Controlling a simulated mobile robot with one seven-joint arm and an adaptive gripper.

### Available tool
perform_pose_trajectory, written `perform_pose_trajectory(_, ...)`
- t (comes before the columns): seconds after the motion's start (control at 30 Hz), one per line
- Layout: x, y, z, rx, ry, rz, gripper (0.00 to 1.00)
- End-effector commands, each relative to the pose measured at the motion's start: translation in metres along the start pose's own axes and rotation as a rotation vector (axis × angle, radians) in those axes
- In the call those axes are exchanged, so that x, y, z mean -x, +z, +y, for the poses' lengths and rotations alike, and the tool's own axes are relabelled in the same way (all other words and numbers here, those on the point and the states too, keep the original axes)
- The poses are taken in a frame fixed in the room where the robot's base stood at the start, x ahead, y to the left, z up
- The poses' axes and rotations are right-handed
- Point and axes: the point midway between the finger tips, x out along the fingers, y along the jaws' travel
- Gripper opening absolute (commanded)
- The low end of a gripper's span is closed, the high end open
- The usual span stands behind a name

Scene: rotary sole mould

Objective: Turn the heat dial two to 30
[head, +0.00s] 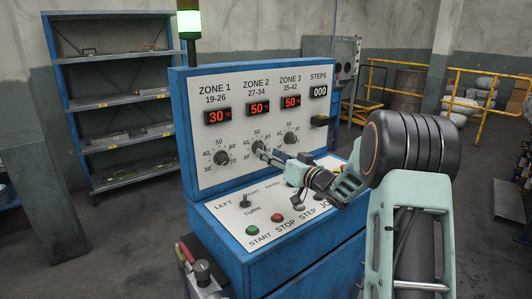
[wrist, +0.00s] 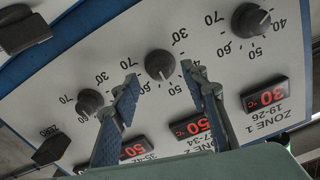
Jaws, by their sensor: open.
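The heat dial two (head: 258,147) is a dark round knob under the ZONE 2 label on the white panel. Its red display (head: 258,108) reads 50. In the upside-down wrist view the dial (wrist: 159,64) lies between my two fingertips, and its white mark points toward 50. My gripper (wrist: 160,74) is open, with one finger on each side of the dial. In the head view my gripper (head: 266,155) reaches the dial from the lower right and hides part of it. I cannot tell whether the fingers touch the knob.
The zone 1 dial (head: 221,158), with its display (head: 217,115) at 30, is to the left. The zone 3 dial (head: 291,138), with its display (head: 292,101) at 50, is to the right. Below are a lever (head: 244,201) and green (head: 252,230) and red buttons (head: 277,217).

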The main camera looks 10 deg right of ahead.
Motion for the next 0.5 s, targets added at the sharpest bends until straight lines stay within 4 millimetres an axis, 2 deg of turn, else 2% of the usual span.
perform_pose_trajectory(0.03, -0.009, 0.0, -0.001, 0.0, -0.003, 0.001, 0.41)
perform_pose_trajectory(0.2, -0.026, 0.0, -0.001, 0.001, -0.001, 0.001, 0.41)
perform_pose_trajectory(0.5, -0.03, 0.0, 0.0, 0.001, 0.001, 0.0, 0.41)
